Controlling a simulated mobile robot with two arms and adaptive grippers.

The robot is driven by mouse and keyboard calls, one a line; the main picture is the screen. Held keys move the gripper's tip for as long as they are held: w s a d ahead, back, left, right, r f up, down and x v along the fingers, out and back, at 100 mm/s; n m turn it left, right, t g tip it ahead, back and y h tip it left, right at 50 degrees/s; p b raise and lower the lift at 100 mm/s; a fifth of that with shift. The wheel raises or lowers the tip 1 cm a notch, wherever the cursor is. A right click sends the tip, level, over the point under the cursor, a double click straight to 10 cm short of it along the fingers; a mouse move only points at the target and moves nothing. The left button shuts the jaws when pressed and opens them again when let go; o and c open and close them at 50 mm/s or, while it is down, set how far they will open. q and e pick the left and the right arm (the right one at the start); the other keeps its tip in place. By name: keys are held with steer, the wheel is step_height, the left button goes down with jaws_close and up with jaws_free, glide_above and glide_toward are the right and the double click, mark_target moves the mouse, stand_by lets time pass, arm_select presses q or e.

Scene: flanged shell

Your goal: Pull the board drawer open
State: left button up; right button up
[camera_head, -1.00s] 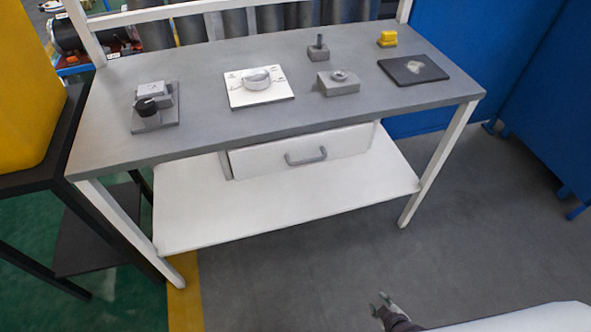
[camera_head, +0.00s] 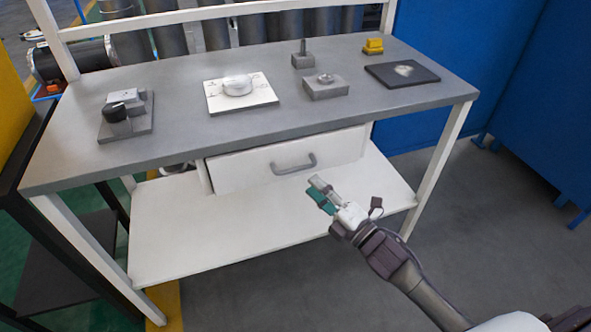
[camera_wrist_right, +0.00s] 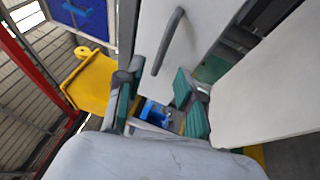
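The drawer (camera_head: 235,172) has a plain white front and hangs under the grey tabletop. It looks closed, and its inside is hidden. Its grey bar handle (camera_head: 294,165) is on the middle of the front. My right gripper (camera_head: 321,188) is in front of the drawer, a little below and to the right of the handle, apart from it. In the right wrist view the fingers of the gripper (camera_wrist_right: 158,72) are spread with nothing between them. The handle (camera_wrist_right: 168,42) shows beyond the fingertips on the white drawer front (camera_wrist_right: 195,30). My left gripper is not in view.
The grey tabletop (camera_head: 180,130) overhangs the drawer. A white lower shelf (camera_head: 215,225) lies beneath it. On top are a knob plate (camera_head: 240,92), a switch block (camera_head: 125,115), small grey blocks (camera_head: 326,87), a dark pad (camera_head: 402,74) and a yellow piece (camera_head: 373,46).

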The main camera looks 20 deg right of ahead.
mark_target(296, 170)
steer(key=x, duration=0.7)
steer(key=shift+w+a+f, duration=0.1)
steer(key=shift+w, duration=0.1)
jaws_close()
